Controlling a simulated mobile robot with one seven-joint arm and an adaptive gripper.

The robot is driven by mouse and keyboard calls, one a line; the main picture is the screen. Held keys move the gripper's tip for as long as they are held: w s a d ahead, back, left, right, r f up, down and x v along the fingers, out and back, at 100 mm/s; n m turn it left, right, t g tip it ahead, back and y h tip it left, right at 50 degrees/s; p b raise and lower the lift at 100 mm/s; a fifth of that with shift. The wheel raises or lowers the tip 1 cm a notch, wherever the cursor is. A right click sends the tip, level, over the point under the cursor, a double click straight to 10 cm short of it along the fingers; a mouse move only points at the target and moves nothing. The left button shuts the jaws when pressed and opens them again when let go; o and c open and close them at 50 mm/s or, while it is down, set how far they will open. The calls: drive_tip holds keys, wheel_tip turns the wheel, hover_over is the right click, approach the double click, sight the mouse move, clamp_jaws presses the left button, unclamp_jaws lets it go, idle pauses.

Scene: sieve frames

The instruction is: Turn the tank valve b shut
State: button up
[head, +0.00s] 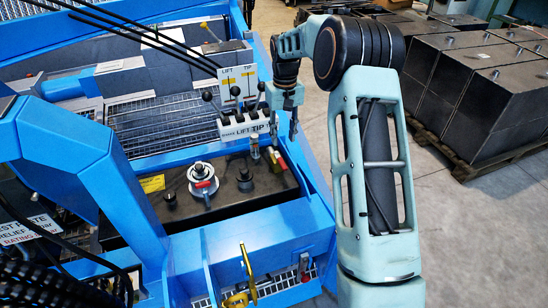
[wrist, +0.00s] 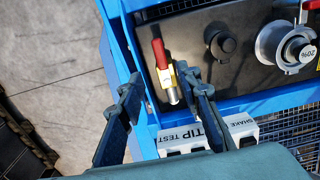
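A small valve with a red lever and a yellow and silver body (wrist: 162,68) stands at the edge of the black tank top (wrist: 268,85). In the head view its red lever (head: 282,163) shows at the right end of the tank top (head: 240,203), just below my gripper. I see no letter on it, so I cannot tell whether it is valve b. My gripper (head: 284,130) hangs above it, fingers apart and nothing held. In the wrist view my gripper's fingertips (wrist: 158,78) lie on either side of the valve, the right one closest to its body. Contact cannot be told.
A round silver cap (head: 201,175) with a red part and a black knob (head: 245,180) stand on the tank. A lever block marked LIFT and TIP (head: 244,124) is close to my gripper's left. Blue frame beams (head: 320,215) surround the tank. Black boxes (head: 490,90) stand behind right.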

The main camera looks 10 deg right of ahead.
sight(283, 163)
wheel_tip(283, 163, down, 10)
drive_tip(key=b, duration=0.2)
drive_tip(key=shift+s+f+b, duration=0.1)
drive_tip(key=shift+f+b, duration=0.15)
drive_tip(key=shift+b, duration=0.1)
drive_tip(key=shift+c, duration=0.7)
clamp_jaws()
